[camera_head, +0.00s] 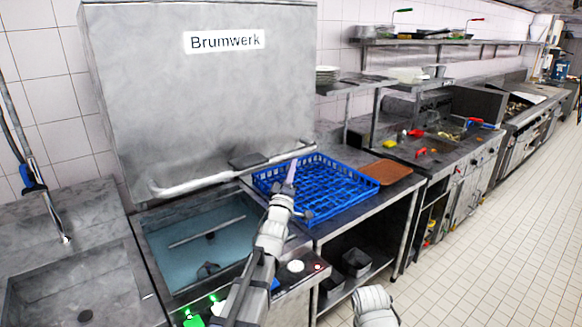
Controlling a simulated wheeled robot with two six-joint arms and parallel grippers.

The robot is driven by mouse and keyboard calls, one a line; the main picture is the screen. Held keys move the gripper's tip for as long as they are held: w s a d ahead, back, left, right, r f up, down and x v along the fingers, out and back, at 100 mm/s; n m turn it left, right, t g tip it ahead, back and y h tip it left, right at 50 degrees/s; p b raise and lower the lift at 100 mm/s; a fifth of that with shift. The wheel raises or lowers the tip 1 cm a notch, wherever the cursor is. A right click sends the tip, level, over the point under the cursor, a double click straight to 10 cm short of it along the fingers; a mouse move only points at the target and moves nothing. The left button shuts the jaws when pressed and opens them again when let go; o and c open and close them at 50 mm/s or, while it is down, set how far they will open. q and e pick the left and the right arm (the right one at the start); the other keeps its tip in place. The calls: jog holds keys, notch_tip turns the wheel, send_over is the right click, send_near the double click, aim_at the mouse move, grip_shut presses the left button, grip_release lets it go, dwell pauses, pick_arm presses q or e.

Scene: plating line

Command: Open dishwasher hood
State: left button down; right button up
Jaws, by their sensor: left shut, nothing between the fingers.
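The dishwasher hood (205,90), a big grey metal box marked "Brumwerk", stands raised above the wash basin (205,245). The basin is in plain view beneath it, with spray arms inside. The hood's handle bar (215,178) runs along its lower front edge. My left gripper (291,172) is shut and empty. It appears in front of the blue rack, near the right end of the bar; I cannot tell whether it touches the bar. My right gripper is not in view; only a white part of that arm shows at the bottom.
A blue dish rack (345,208) sits on the counter right of the basin, with a brown board (388,172) behind it. A sink (70,290) and tap are at left. Shelves with plates (327,75) stand behind. Tiled floor (490,250) at right is clear.

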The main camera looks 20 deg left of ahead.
pick_arm(q)
jog(key=shift+w+a, duration=0.3)
jog(key=shift+w, duration=0.25)
jog(key=shift+w+a, duration=0.3)
jog(key=shift+w, duration=0.25)
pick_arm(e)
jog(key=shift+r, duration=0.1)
pick_arm(q)
jog(key=c, duration=1.3)
grip_release()
jog(key=shift+w+a, duration=0.1)
jog(key=o, duration=0.7)
jog(key=shift+w, duration=0.1)
jog(key=b+v, duration=0.3)
jog(key=v, duration=0.7)
jog(key=shift+d+f+b, duration=0.35)
jog(key=shift+f+b, duration=0.05)
jog(key=shift+f, duration=0.05)
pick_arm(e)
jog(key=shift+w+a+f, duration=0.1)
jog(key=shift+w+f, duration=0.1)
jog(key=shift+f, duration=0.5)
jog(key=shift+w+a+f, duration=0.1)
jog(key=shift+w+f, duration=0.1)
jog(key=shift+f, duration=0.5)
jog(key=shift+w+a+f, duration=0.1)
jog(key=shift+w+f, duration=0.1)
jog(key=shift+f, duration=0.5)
